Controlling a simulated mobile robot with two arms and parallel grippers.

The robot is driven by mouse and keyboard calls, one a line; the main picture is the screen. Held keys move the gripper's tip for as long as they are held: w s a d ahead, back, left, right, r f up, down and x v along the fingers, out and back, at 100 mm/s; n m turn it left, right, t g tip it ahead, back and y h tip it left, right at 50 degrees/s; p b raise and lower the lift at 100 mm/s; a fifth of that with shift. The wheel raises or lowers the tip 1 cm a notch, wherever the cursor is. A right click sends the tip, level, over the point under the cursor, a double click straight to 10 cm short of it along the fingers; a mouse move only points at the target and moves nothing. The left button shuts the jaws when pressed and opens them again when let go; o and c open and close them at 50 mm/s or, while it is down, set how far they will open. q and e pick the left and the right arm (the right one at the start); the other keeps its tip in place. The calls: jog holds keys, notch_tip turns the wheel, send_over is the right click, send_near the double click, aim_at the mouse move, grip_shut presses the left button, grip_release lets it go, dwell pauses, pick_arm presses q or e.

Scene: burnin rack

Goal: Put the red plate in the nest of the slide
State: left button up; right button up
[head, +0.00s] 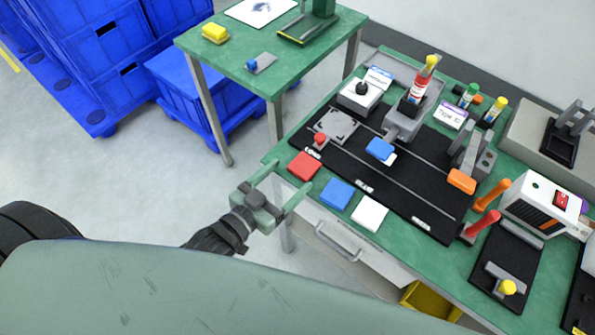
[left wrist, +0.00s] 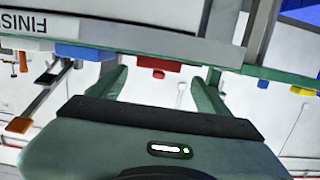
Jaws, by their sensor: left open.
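The red plate (head: 304,165) lies flat at the front left edge of the green bench in the head view. The slide is a black bed (head: 400,183) with a grey nest (head: 337,125) at its left end, behind the red plate. The nest looks empty, and a red knob (head: 320,140) stands at its front. My left gripper (head: 291,177) is open and empty, just off the bench edge in front of the red plate. In the left wrist view, the red plate (left wrist: 159,64) shows beyond and between the open fingers (left wrist: 157,80). My right gripper is not seen.
A blue plate (head: 337,193) and a white plate (head: 370,214) lie right of the red one along the edge. A blue piece (head: 380,149) sits on the slide bed. A drawer handle (head: 337,243) juts out below. Open floor lies to the left.

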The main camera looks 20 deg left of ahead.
pick_arm(q)
jog(key=shift+v, duration=1.5)
jog(key=shift+a, duration=0.1)
jog(key=s+a+f+g+y, duration=0.1)
jog(key=a+f+g, duration=0.1)
jog(key=f, duration=0.7)
jog(key=s+a+f+g+y, duration=0.1)
jog(key=a+f+y, duration=0.1)
jog(key=f, duration=0.6)
jog(key=s+a+f+g+y, duration=0.1)
jog(key=s+f+g, duration=0.2)
jog(key=s+f, duration=0.4)
jog(key=s+a+f+n+g+y, duration=0.1)
jog(key=s+f+g, duration=0.3)
jog(key=f, duration=1.2)
jog(key=s+a, duration=0.1)
jog(key=s, duration=0.3)
jog(key=shift+a+f+n, duration=0.2)
jog(key=shift+f+n, duration=0.1)
jog(key=shift+o, duration=0.4)
jog(key=s+f+g, duration=0.4)
jog(key=s+f, duration=0.2)
jog(key=s, duration=0.6)
jog(key=shift+s+d+f+y, duration=0.15)
jog(key=shift+s+f+y, duration=0.1)
jog(key=shift+s+y, duration=0.1)
jog(key=shift+s, duration=0.3)
